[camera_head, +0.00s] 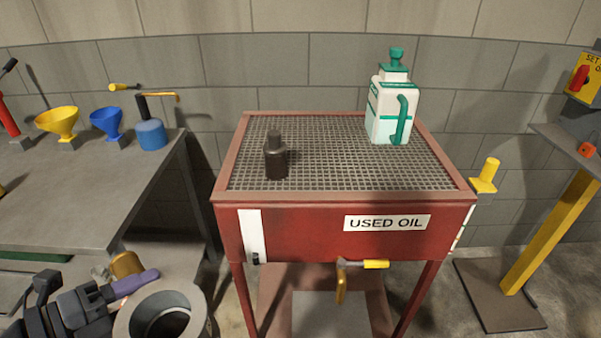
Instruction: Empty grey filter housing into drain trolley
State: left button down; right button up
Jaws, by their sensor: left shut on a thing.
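The drain trolley (290,231) is a red tray on legs with a "USED OIL" label and a mesh grate on top, in the middle of the head view. The grey filter housing (203,309) is a thick-walled round cup at the bottom left, cut by the frame edge. Its open mouth faces up towards the camera and its inside is dark. My left gripper (98,298) is at the housing's left side and shut on it, beside a purple bar. The housing is left of and in front of the trolley, apart from it. My right gripper is out of view.
A dark bottle (276,160) and a white-green jug (392,112) stand on the grate; its front right is clear. A yellow-handled tap (362,264) juts from the front. A workbench (70,205) with funnels is left, a yellow stand (548,235) right.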

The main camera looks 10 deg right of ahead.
aim_at(347, 197)
jog(key=l+u, duration=0.2)
jog(key=l, duration=1.8)
jog(key=i+l, duration=0.6)
jog(key=l+u, duration=0.05)
jog(key=l, duration=0.05)
